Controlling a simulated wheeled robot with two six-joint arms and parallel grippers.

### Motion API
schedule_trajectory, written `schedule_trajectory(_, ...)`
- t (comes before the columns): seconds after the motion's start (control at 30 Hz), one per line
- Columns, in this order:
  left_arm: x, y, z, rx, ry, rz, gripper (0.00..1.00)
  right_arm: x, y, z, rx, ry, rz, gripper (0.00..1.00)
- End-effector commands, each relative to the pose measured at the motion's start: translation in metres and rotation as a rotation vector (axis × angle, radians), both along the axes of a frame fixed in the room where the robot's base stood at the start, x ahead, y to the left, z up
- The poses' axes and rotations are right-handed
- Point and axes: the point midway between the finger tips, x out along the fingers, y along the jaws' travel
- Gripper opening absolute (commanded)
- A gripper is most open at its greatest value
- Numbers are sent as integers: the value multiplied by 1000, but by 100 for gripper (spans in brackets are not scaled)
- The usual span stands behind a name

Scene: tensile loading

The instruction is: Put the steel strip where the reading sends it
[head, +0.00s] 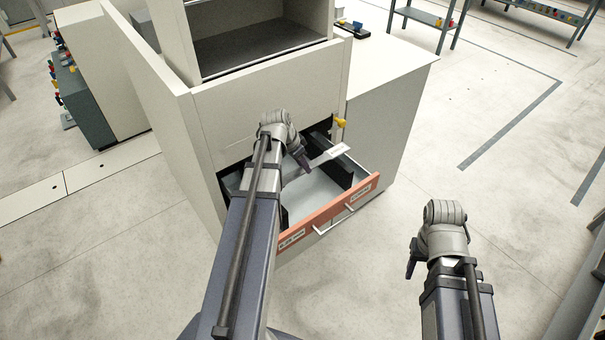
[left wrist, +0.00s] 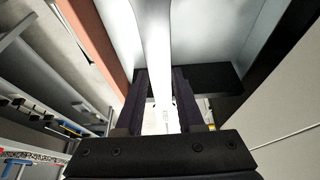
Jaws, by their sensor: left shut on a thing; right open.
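The steel strip (head: 331,154) is a pale, flat piece with small dark marking, held over the open drawer. In the left wrist view the strip (left wrist: 158,55) runs between the fingers and widens at its far end. My left gripper (head: 303,163) is shut on it; the arm hides part of the drawer. The drawer has an orange-red front (head: 325,212), a bar handle, two white labels too small to read, a pale floor (head: 311,190) and a black divider (head: 338,172). My right gripper (head: 411,268) is open, apart from the drawer at the right.
The drawer belongs to a cream cabinet (head: 265,100) with an open bay (head: 255,45) above. A yellow part (head: 340,122) sticks out at the drawer's upper right corner. A counter (head: 385,65) adjoins on the right. The floor between drawer and right arm is clear.

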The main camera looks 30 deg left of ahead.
Motion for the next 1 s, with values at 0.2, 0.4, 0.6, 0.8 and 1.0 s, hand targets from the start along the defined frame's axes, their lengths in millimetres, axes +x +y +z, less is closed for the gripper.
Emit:
schedule_trajectory(0.2, 0, 0, -29, 0, -1, 0, 0, 0, 0, -29, 0, 0, 0, 50)
schedule_trajectory(0.4, 0, 0, -34, 0, -1, 0, 0, 0, 0, -34, 0, 0, 0, 50)
schedule_trajectory(0.6, 0, 0, -34, 0, -1, 0, 0, 0, 0, -34, 0, 0, 0, 50)
schedule_trajectory(0.8, 0, 0, -36, 0, 0, 0, 46, 0, 0, -36, 0, 0, 0, 50)
schedule_trajectory(1.0, 0, 0, -36, 0, 0, 0, 67, 0, 0, -36, 0, 0, 0, 50)
